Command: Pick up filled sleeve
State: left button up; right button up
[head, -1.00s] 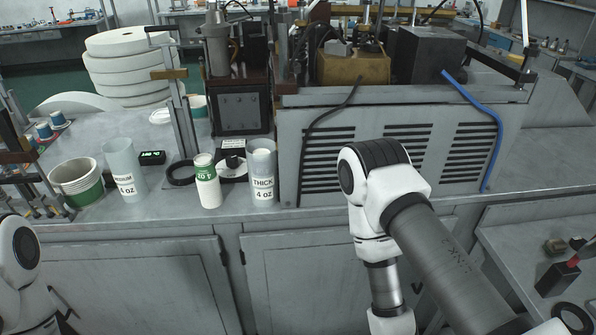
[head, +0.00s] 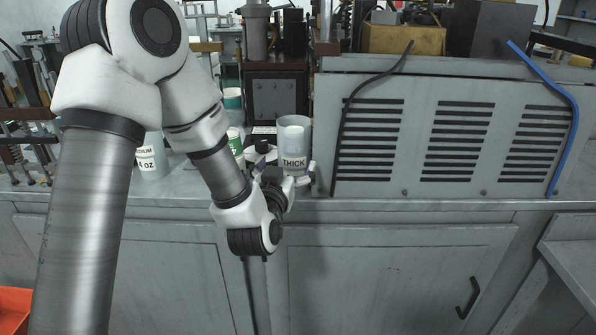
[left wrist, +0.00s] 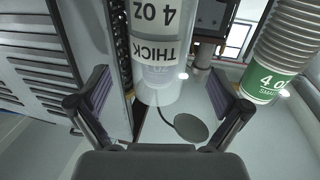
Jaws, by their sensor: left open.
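A clear plastic sleeve labelled THICK 4 OZ (head: 293,145) stands upright on the grey counter, left of the vented machine. Something pale shows inside it. My left gripper (head: 290,182) is at the counter's front edge, low in front of this sleeve. In the left wrist view the sleeve (left wrist: 155,45) shows upside down between the open fingers (left wrist: 160,102). I cannot tell whether a finger touches it. A stack of white cups with a green 4 OZ label (left wrist: 275,65) is beyond one finger. My right gripper is out of view.
The vented grey machine (head: 370,150) is close on the sleeve's right. Cabinet doors (head: 400,270) are below the counter. An orange bin (head: 14,308) is at the lower left.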

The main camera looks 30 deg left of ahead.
pick_arm(q)
jog(key=p+x, duration=0.1)
jog(key=x, duration=0.5)
jog(key=shift+w+f+p, duration=0.15)
jog(key=shift+w+p, duration=0.2)
jog(key=shift+p, duration=0.05)
jog(key=shift+w+a, duration=0.1)
jog(key=c, duration=1.1)
